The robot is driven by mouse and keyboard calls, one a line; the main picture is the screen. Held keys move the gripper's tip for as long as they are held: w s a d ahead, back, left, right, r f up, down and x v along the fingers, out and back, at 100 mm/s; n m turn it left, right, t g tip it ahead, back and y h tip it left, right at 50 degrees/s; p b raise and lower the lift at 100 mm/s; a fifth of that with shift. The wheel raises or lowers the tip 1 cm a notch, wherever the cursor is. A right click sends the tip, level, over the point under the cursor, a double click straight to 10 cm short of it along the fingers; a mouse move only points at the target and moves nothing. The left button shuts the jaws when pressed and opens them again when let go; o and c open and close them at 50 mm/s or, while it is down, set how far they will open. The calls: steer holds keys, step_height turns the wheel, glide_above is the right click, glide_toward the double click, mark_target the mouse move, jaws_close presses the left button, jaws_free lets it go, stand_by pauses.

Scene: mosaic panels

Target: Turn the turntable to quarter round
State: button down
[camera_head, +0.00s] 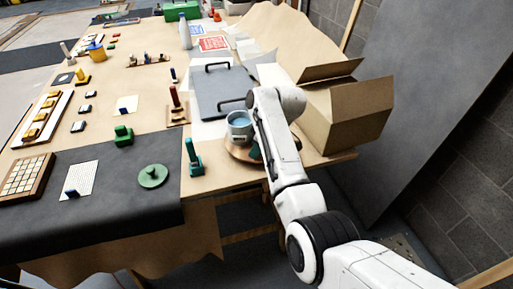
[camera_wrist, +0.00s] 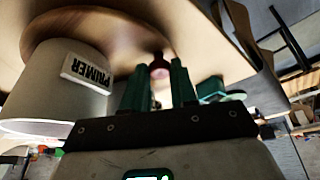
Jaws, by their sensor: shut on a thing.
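The turntable (camera_head: 232,150) is a round wooden disc near the right front edge of the table, partly hidden by my arm. In the wrist view the turntable (camera_wrist: 120,28) fills the upper left. A pale pail labelled PRIMER (camera_wrist: 55,90) stands on it; the head view shows this pail (camera_head: 239,131) with blue contents. A dark red knob (camera_wrist: 159,68) at the disc's rim sits between the green fingers of my gripper (camera_wrist: 156,76), which is shut on it. In the head view my gripper (camera_head: 255,150) is mostly hidden behind my arm.
An open cardboard box (camera_head: 345,115) stands close on the right. A grey panel with black handles (camera_head: 222,90) lies behind the turntable. A teal clamp-like piece (camera_head: 194,160) stands left of it, and a green disc with a knob (camera_head: 153,176) lies on the dark mat.

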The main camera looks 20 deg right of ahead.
steer(key=shift+s+d+n+g+y+b, duration=0.15)
steer(key=shift+d+n+g+b, duration=0.15)
steer(key=shift+d+n, duration=0.5)
steer(key=shift+s+d+n+g+y+b, duration=0.15)
steer(key=shift+d+n+g+b, duration=0.15)
steer(key=shift+d+n, duration=0.45)
steer(key=shift+w+n, duration=0.1)
steer(key=shift+n, duration=0.25)
steer(key=c, duration=0.9)
jaws_free()
steer(key=b+v, duration=0.1)
steer(key=v, duration=0.9)
steer(key=shift+d+r, duration=0.2)
steer(key=shift+r, duration=0.15)
